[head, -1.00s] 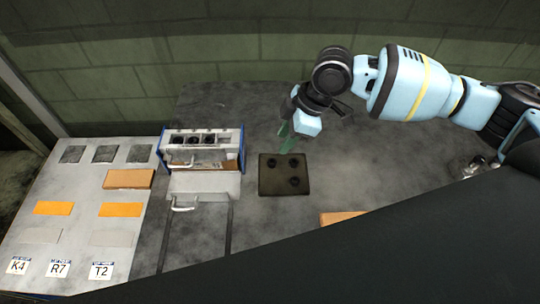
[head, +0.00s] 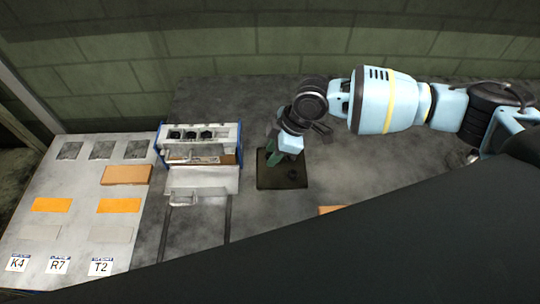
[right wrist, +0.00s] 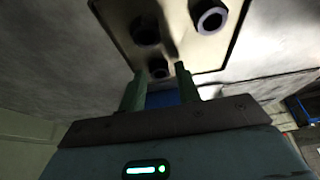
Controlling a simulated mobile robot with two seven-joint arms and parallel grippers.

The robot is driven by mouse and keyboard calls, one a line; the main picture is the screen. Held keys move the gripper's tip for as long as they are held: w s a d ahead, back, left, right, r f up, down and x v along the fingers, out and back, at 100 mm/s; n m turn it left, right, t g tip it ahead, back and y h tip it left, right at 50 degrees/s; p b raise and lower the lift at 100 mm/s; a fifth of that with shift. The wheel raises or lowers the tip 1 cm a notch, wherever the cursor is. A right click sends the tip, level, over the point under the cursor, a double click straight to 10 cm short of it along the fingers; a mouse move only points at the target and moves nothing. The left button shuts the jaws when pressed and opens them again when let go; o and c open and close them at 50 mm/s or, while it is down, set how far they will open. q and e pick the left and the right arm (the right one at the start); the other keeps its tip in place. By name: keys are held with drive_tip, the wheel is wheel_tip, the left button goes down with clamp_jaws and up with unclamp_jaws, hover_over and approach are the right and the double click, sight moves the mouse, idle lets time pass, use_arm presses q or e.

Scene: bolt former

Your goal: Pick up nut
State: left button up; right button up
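A dark square tray (head: 272,184) lies on the grey table, and dark round nuts stand on it. In the head view one nut (head: 293,174) shows; my gripper covers the rest. The right wrist view shows three nuts on the tray: one at upper right (right wrist: 211,16), one at upper left (right wrist: 146,32), and a smaller-looking one (right wrist: 159,69) near the fingertips. My right gripper (head: 284,160) is over the tray's far left part. Its green fingers (right wrist: 159,80) are apart, on either side of that near nut; contact cannot be told. My left gripper is not in view.
A grey unit with blue sides (head: 240,146) and a pulled-out drawer (head: 215,182) stands left of the tray. Further left, a pale board (head: 75,205) holds orange and grey pads and labels K4, R7, T2. A brown block (head: 330,209) lies nearer. The table right of the tray is clear.

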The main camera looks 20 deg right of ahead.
drive_tip(key=shift+c, duration=0.3)
clamp_jaws()
drive_tip(key=shift+r, duration=0.85)
drive_tip(key=shift+s+a+r, duration=0.1)
drive_tip(key=shift+s+r, duration=0.1)
drive_tip(key=shift+r, duration=0.3)
drive_tip(key=shift+s+a+r, duration=0.1)
drive_tip(key=shift+s+r, duration=0.05)
drive_tip(key=shift+r, duration=0.35)
drive_tip(key=s+a, duration=0.2)
drive_tip(key=s, duration=0.2)
drive_tip(key=s+a+r, duration=0.1)
drive_tip(key=s+a, duration=0.2)
drive_tip(key=s, duration=0.1)
drive_tip(key=s+a+p, duration=0.1)
drive_tip(key=s+a, duration=0.2)
drive_tip(key=s, duration=0.1)
drive_tip(key=shift+s+a+r, duration=0.15)
drive_tip(key=shift+s, duration=0.25)
